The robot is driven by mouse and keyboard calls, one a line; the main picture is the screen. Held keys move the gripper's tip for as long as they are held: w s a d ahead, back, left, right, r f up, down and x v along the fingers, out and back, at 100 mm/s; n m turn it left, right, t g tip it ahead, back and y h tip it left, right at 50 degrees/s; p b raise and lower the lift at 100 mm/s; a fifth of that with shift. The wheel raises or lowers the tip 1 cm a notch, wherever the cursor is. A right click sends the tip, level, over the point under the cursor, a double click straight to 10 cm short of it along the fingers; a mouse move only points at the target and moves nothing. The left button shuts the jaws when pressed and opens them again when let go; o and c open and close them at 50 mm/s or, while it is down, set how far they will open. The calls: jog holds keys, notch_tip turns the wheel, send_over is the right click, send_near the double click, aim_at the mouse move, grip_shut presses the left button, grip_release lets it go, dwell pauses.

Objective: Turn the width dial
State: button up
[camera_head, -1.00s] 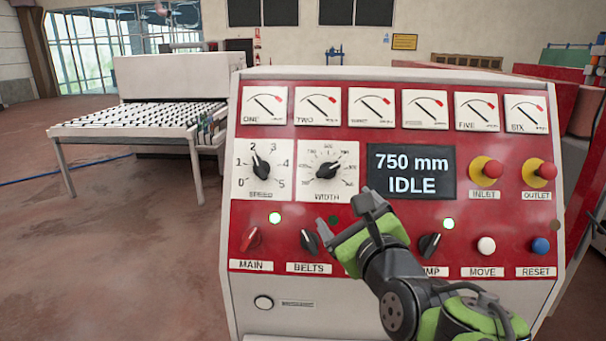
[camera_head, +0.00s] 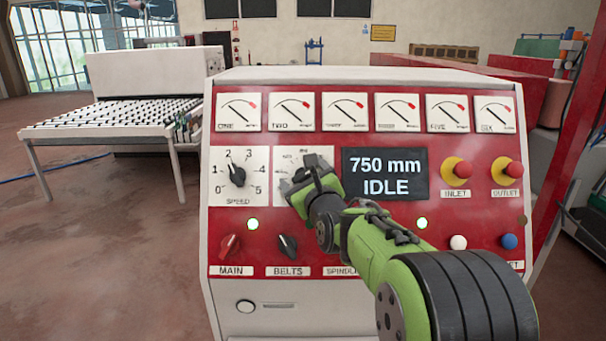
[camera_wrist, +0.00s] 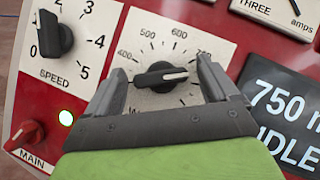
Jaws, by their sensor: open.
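The width dial is a black knob (camera_wrist: 160,75) with a white pointer line, on a white numbered plate (camera_wrist: 150,40) in the wrist view. My gripper (camera_wrist: 163,82) is open, with one finger on each side of the knob; I cannot tell whether either finger touches it. In the head view my gripper (camera_head: 308,182) covers the knob and most of the width plate (camera_head: 287,160). The display (camera_head: 385,174) beside it reads 750 mm and IDLE.
The speed dial (camera_head: 237,174) is left of the width plate. Gauges (camera_head: 345,112) run in a row above. The inlet button (camera_head: 457,171) and outlet button (camera_head: 506,170) are to the right. The main switch (camera_head: 230,246) and belts switch (camera_head: 288,245) are below.

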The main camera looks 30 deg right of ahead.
jog(key=c, duration=1.1)
jog(key=shift+o, duration=0.2)
jog(key=shift+n, duration=0.3)
jog(key=n+y, duration=0.1)
jog(key=n, duration=0.1)
jog(key=n+y+p, duration=0.1)
jog(key=n+y, duration=0.1)
jog(key=shift+d+r+g, duration=0.1)
jog(key=shift+d+g, duration=0.05)
jog(key=shift+g, duration=0.15)
jog(key=shift+n+g+y+p, duration=0.45)
jog(key=shift+n+p, duration=0.25)
jog(key=shift+n, duration=0.5)
jog(key=shift+n+g+y+p, duration=0.35)
jog(key=shift+n+y+p, duration=0.3)
jog(key=shift+n, duration=0.55)
jog(key=shift+s, duration=0.1)
jog(key=o, duration=1.1)
jog(key=shift+c, duration=0.2)
